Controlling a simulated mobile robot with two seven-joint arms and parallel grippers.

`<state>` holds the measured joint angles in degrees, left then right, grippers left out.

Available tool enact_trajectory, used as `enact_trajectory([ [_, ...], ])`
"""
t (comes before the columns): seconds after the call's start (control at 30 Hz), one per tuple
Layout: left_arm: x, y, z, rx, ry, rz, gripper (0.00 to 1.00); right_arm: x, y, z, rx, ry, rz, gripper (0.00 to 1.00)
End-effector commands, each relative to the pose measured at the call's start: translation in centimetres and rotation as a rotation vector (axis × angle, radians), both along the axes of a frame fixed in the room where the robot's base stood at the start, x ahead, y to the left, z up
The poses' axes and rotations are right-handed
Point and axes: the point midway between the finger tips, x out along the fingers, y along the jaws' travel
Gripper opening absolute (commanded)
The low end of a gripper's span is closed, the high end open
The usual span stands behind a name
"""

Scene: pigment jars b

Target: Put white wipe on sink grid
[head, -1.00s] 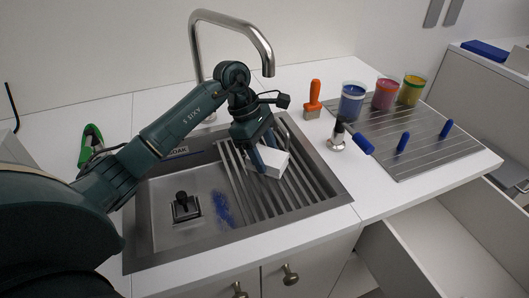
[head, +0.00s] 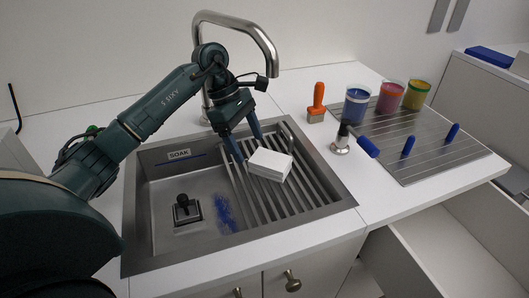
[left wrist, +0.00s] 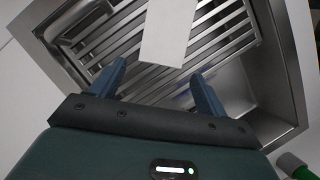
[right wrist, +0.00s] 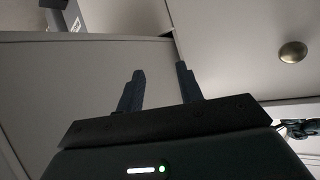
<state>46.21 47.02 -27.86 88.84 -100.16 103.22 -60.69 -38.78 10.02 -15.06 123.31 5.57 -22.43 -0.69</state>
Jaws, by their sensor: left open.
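The white wipe (head: 270,164) is a white block lying on the slatted sink grid (head: 300,190) at the right side of the sink. It also shows in the left wrist view (left wrist: 168,32), resting across the slats. My left gripper (head: 247,147) is open, just behind and to the left of the wipe in the head view. In the left wrist view its two fingers (left wrist: 156,84) are apart, with the wipe ahead of them and nothing between the tips. My right gripper (right wrist: 160,85) is open and empty in the right wrist view, facing cabinet fronts.
The sink (head: 165,235) holds a dark-handled block (head: 186,210) and a blue stain. The steel faucet (head: 262,40) arches close to my left arm. A drawer (head: 440,245) is open.

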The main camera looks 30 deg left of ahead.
Motion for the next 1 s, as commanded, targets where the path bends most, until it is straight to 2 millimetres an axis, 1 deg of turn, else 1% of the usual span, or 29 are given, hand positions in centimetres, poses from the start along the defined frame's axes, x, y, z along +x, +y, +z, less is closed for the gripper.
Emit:
enact_trajectory([
  [0.03, -0.1, 1.5, -0.2, 0.002, -0.001, 0.006, 0.75, 0.1, 0.0, -0.3, 0.007, -0.003, -0.002, 0.36],
  [0.2, -0.2, 5.0, -0.1, 0.001, -0.001, 0.005, 0.75, 0.2, 0.0, -0.4, 0.023, -0.010, -0.007, 0.36],
  [0.3, -0.3, 6.3, -0.1, 0.000, 0.000, 0.002, 0.75, 0.3, -0.1, -0.5, 0.026, -0.010, -0.011, 0.36],
  [0.4, -0.4, 7.2, 0.0, 0.000, -0.001, 0.002, 0.75, 0.2, -0.1, -0.6, 0.031, -0.008, -0.013, 0.36],
  [0.57, -0.4, 7.7, 0.1, -0.002, -0.002, -0.001, 0.75, 0.2, 0.0, -0.5, 0.035, -0.008, -0.016, 0.36],
  [1.0, -0.4, 7.6, 0.0, -0.001, -0.002, -0.001, 0.75, 0.2, 0.0, -0.5, 0.037, -0.008, -0.016, 0.36],
])
